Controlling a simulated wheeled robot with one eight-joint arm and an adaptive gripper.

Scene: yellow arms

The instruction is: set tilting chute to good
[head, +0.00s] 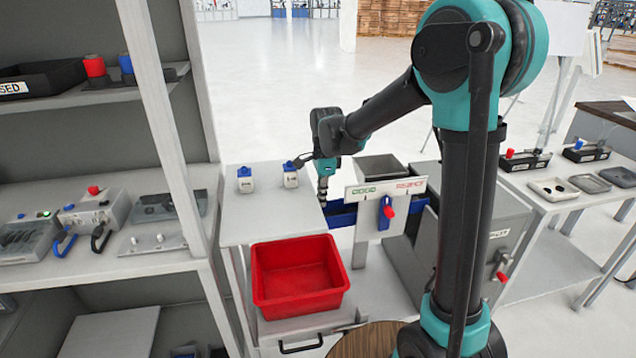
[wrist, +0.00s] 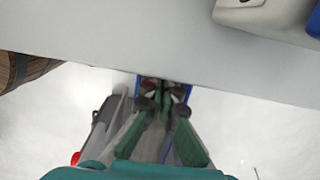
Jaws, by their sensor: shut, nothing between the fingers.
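The tilting chute is a blue trough (head: 342,216) below a pale panel (head: 376,192) with green lettering on the left and red lettering on the right. A red-knobbed handle (head: 389,211) hangs on a blue piece at the panel's front. My gripper (head: 323,197) points down left of the panel, close to the trough's left end. In the wrist view my gripper (wrist: 161,92) is shut and empty, with blue trough sides (wrist: 186,91) around its fingertips. I cannot tell whether they touch.
A grey open hopper (head: 379,167) stands behind the panel. Two white blue-topped bottles (head: 290,176) stand on the pale table (head: 270,222) to the left. A red bin (head: 297,276) sits in front below. A grey cabinet (head: 497,240) is to the right.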

